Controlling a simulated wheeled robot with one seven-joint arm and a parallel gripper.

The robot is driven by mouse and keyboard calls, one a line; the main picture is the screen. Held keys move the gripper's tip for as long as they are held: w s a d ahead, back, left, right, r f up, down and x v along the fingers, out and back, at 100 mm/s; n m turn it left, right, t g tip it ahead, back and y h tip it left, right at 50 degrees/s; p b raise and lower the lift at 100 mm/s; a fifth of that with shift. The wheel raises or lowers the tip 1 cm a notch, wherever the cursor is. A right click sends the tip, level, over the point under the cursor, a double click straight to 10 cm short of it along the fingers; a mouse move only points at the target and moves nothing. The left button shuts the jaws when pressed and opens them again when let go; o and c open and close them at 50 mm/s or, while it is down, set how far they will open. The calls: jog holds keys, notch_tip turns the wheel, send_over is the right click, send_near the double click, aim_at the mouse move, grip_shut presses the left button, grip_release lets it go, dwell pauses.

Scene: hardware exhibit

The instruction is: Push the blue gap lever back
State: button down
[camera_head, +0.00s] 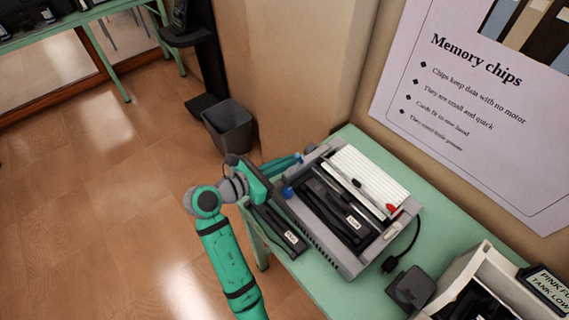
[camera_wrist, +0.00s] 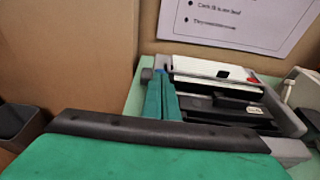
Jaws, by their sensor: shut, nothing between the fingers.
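A grey printer-like machine (camera_head: 345,258) with a white slatted panel sits on the green table. A blue piece (camera_head: 298,157) shows at its far left corner, at the tips of my gripper; blue also shows there in the wrist view (camera_wrist: 160,73). A round blue knob (camera_head: 288,191) sits on the machine's left edge, nearer the camera. I cannot tell for sure which blue part is the gap lever. My gripper (camera_head: 289,161) is shut and empty, its teal fingers reaching along the machine's left end. Whether the fingertips touch the blue piece is unclear.
A black labelled cartridge (camera_head: 277,230) lies along the table's left edge. A black adapter (camera_head: 411,287) with a cable and a beige box (camera_head: 455,275) stand at the right. A grey bin (camera_head: 228,128) stands on the floor. The wall with a poster (camera_head: 480,110) borders the table's back.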

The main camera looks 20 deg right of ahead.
jog(key=shift+w+d+r, duration=0.2)
jog(key=shift+d+r, duration=0.5)
jog(key=shift+d, duration=0.2)
jog(key=shift+w+d+r, duration=0.3)
jog(key=shift+d+r, duration=0.15)
jog(key=shift+d, duration=0.25)
jog(key=shift+w+d+r, duration=0.15)
jog(key=shift+d, duration=0.35)
jog(key=shift+w+d+r, duration=0.15)
jog(key=shift+d, duration=0.3)
jog(key=shift+w+d, duration=0.2)
jog(key=shift+d, duration=0.1)
jog(key=shift+w, duration=0.1)
jog(key=shift+d, duration=0.1)
